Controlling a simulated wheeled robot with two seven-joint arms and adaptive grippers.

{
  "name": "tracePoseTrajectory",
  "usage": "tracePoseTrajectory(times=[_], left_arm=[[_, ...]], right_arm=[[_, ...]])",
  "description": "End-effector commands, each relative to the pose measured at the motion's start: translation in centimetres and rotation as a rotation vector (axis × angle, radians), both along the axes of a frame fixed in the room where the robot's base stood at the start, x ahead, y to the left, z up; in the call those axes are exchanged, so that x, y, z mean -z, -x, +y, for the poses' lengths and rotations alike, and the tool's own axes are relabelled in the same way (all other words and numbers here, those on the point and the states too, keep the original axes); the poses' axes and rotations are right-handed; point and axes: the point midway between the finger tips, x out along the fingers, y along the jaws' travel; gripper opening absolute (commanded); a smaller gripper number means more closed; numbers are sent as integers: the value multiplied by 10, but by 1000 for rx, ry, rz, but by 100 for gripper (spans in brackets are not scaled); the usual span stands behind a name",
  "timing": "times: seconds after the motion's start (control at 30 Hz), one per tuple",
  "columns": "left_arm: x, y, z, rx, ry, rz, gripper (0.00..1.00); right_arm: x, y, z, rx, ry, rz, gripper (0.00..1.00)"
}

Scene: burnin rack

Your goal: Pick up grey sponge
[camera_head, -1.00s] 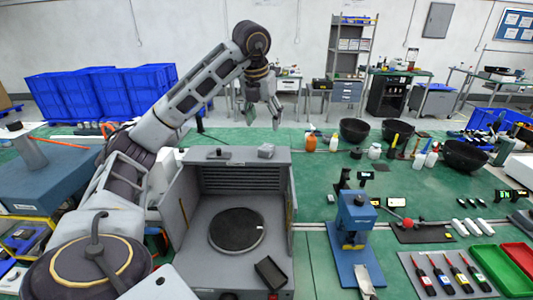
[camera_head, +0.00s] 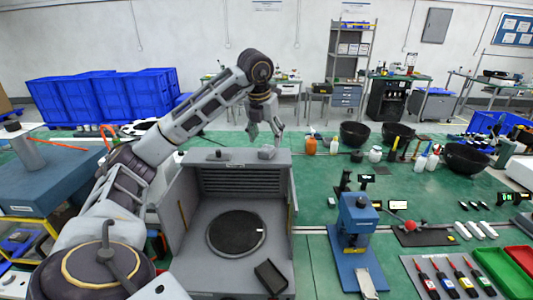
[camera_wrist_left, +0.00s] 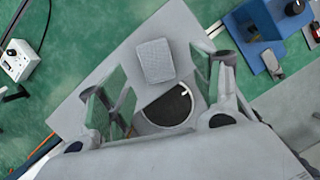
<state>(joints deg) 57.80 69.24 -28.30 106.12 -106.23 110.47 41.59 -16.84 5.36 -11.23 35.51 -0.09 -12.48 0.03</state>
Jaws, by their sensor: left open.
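The grey sponge (camera_head: 267,152) is a small light-grey block lying on the flat top of a grey box-shaped machine (camera_head: 225,156). It shows fully in the left wrist view (camera_wrist_left: 155,60), slightly tilted in the picture and ahead of the fingers. My left gripper (camera_head: 265,134) hangs pointing down just above the sponge, open and empty. In the left wrist view its two fingers (camera_wrist_left: 158,86) are spread wide, with the sponge beyond the gap between them and apart from both. My right gripper is not in view.
The machine has an open front with a round dark plate (camera_head: 236,233) inside and a small black tray (camera_head: 270,276) at its front edge. A blue press (camera_head: 356,225) stands to the right. Bottles and black bowls (camera_head: 354,132) stand behind on the green table.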

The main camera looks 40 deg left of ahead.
Motion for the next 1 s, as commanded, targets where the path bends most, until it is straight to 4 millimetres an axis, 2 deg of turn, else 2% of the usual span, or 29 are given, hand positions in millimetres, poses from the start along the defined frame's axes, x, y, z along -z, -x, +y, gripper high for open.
tracePoseTrajectory(times=[0.37,0.8,1.0], left_arm=[[8,-1,2,0,0,2,65],[44,-10,10,0,0,2,65],[50,-12,10,0,0,-1,65]], right_arm=[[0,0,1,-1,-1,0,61],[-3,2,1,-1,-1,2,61],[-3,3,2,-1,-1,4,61]])
